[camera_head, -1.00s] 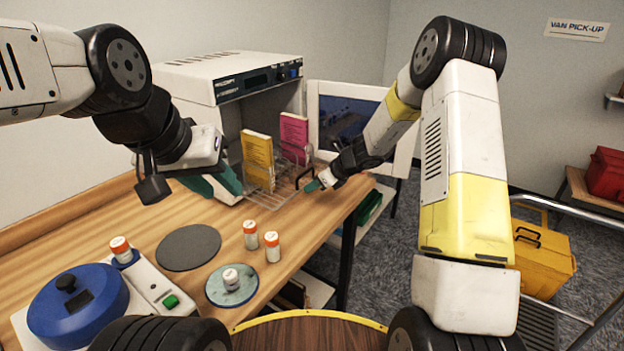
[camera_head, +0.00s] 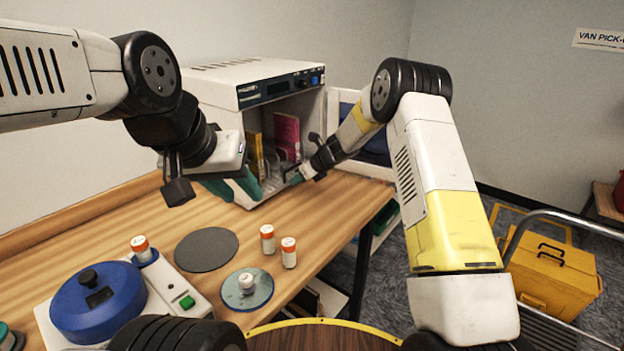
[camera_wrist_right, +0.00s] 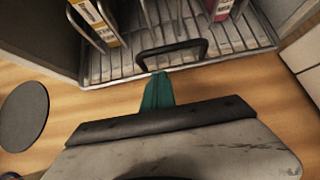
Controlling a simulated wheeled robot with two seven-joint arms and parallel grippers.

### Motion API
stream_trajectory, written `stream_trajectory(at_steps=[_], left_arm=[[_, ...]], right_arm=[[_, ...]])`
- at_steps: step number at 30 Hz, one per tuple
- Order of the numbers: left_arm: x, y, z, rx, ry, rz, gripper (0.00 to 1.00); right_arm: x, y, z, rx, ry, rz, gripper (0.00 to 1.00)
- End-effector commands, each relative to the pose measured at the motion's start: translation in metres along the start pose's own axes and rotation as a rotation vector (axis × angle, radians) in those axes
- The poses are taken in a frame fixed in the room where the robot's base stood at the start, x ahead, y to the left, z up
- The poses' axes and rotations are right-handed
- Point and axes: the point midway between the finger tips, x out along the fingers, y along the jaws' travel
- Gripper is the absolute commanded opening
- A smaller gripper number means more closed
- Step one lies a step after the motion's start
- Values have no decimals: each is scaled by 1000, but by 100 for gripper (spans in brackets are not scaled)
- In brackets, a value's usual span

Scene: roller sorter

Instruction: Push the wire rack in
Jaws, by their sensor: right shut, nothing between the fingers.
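The wire rack (camera_wrist_right: 110,68) holds a yellow packet (camera_head: 254,150) and a pink packet (camera_head: 287,135). It sits mostly inside the white cabinet (camera_head: 245,90), its front edge near the opening. A black loop handle (camera_wrist_right: 196,45) stands at the rack's front. My right gripper (camera_head: 296,178) is shut and empty. Its teal fingertips (camera_wrist_right: 158,76) are right at the handle, seemingly touching it. My left gripper (camera_head: 234,190) has its teal fingers apart, near the cabinet's front left, and is empty. It partly hides the rack in the head view.
The cabinet's door (camera_head: 340,108) stands open on the right, behind my right arm. A grey disc (camera_head: 206,249), several orange-capped vials (camera_head: 267,239) and a blue round device (camera_head: 97,305) stand on the wooden table (camera_head: 110,225), nearer me. The table's right edge is close by.

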Motion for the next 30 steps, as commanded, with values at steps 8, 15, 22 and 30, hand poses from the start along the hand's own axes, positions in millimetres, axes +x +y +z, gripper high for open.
stream_trajectory(at_steps=[8,15,22,30], left_arm=[[0,0,0,0,0,0,36],[0,0,0,0,0,0,36],[0,0,0,0,0,0,36],[0,0,0,0,0,0,36]], right_arm=[[26,0,24,-2,1,1,0],[35,0,34,0,0,1,0],[37,0,37,0,-1,0,0],[37,2,38,0,-3,1,0]])
